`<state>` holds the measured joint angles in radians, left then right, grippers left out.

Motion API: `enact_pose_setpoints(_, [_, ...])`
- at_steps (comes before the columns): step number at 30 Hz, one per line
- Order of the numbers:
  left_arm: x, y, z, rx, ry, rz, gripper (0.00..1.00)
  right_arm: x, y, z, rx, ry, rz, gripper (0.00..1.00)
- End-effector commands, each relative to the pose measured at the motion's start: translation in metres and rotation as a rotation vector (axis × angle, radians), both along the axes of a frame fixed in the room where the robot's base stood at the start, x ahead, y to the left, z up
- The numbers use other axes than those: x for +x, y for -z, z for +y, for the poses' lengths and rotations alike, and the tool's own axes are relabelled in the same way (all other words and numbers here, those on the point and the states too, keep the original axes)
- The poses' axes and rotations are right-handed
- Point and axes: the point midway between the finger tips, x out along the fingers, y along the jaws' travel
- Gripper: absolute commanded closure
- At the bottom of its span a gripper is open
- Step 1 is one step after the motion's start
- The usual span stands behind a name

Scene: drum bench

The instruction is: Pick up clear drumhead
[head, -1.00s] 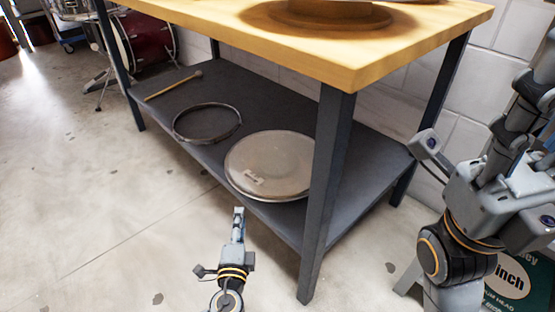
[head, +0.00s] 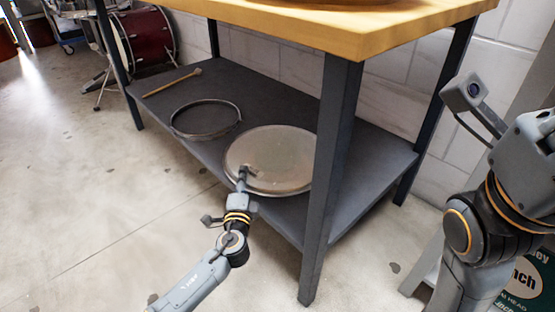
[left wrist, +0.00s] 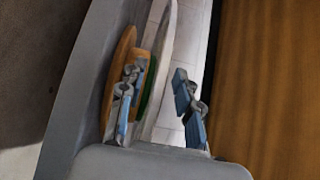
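The clear drumhead (head: 285,150), a round greyish see-through disc with a pale rim, lies flat on the bench's lower shelf. Its right edge is partly behind the front leg. My left gripper (head: 243,174) is at its near left edge, with the fingertips overlapping the rim in the head view. In the left wrist view the two fingers (left wrist: 159,102) stand apart, with a pale curved strip (left wrist: 162,70) between them, probably the drumhead's edge. I cannot tell whether they touch it. My right gripper is out of view; only its arm shows at the right.
A dark hoop (head: 205,119) and a wooden stick-like mallet (head: 172,82) lie further left on the shelf (head: 365,165). The bench leg (head: 330,170) stands close right of the drumhead. The wooden top (head: 330,25) hangs over the shelf. The floor (head: 90,190) at left is clear.

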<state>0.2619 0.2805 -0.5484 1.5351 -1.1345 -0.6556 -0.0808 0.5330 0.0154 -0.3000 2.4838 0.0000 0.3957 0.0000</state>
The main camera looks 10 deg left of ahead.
Motion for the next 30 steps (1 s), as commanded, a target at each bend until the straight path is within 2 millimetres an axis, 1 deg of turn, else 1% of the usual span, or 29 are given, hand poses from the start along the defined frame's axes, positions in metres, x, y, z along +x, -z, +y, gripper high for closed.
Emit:
enact_pose_setpoints(1, [0.0061,0.0011,0.0005,0.000,0.000,-0.003,0.67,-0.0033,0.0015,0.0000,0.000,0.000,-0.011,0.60])
enact_pose_setpoints(3, [0.0105,0.0003,0.0011,0.000,0.001,-0.001,0.67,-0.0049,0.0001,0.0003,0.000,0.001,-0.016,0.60])
enact_pose_setpoints(10, [0.0115,-0.0009,0.0012,-0.001,0.001,0.000,0.67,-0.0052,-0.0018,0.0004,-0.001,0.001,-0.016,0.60])
enact_pose_setpoints(11, [0.0115,-0.0009,0.0012,-0.001,0.001,0.000,0.69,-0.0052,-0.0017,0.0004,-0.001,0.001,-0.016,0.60])
enact_pose_setpoints(12, [0.0115,-0.0009,0.0012,-0.001,0.001,0.000,0.77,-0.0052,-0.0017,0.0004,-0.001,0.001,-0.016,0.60])
enact_pose_setpoints(14, [0.0114,-0.0009,0.0012,-0.001,0.000,0.000,0.89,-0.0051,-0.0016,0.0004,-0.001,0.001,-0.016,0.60])
enact_pose_setpoints(15, [0.0114,-0.0008,0.0012,-0.001,0.000,0.000,0.97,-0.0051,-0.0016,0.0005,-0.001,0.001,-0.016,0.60])
enact_pose_setpoints(16, [0.0114,-0.0008,0.0013,-0.001,0.000,0.000,1.00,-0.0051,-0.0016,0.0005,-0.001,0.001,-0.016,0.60])
enact_pose_setpoints(30, [0.0110,0.0002,0.0013,0.000,0.000,0.002,1.00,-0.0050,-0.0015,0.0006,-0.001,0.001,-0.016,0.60])
